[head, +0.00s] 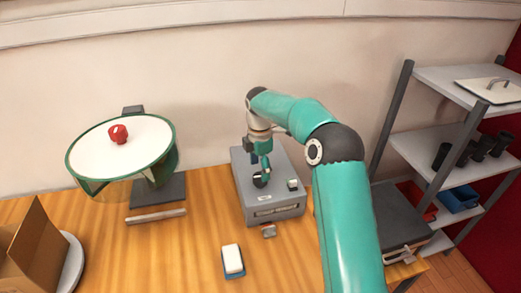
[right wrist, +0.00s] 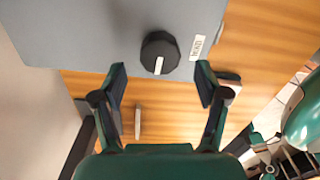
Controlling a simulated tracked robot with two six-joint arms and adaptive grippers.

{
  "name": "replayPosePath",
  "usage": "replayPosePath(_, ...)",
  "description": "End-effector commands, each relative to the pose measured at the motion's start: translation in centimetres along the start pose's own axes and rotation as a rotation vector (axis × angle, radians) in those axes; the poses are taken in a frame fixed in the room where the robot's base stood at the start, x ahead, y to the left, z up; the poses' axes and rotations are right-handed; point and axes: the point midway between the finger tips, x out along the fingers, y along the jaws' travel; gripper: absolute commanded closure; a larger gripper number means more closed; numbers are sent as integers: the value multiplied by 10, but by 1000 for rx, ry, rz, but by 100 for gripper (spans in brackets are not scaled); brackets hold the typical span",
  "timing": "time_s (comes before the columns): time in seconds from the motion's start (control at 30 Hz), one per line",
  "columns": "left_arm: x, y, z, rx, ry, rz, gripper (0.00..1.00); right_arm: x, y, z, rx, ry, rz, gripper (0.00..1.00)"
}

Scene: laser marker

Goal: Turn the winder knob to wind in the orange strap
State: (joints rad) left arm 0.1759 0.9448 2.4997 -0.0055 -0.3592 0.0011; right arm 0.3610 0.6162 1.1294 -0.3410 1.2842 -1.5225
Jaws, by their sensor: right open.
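The winder knob (right wrist: 160,52) is black and many-sided with a white pointer mark. It sits on top of a grey box (head: 282,206), beside a small white label (right wrist: 197,47). In the head view the knob (head: 260,181) is partly hidden by my right gripper (head: 262,170), which points down over the box. In the right wrist view my right gripper (right wrist: 160,82) is open and empty. Its fingertips are apart, to either side of the knob and a little lower in the picture, not closed on it. I cannot make out the orange strap. My left gripper is not in view.
A small grey piece (head: 269,230) lies at the box's front. A white-topped blue block (head: 232,260) is on the wooden table. Shelves (head: 450,150) stand right.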

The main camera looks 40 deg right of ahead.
Motion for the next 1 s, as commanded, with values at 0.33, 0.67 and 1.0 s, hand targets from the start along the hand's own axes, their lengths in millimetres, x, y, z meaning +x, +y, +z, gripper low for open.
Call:
replayPosePath(0.33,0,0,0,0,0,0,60,-67,1,0,0,0,4,26)
replayPosePath(0.67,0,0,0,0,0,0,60,-86,0,0,0,0,1,26)
replayPosePath(1.0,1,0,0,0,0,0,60,-86,0,0,1,0,1,26)
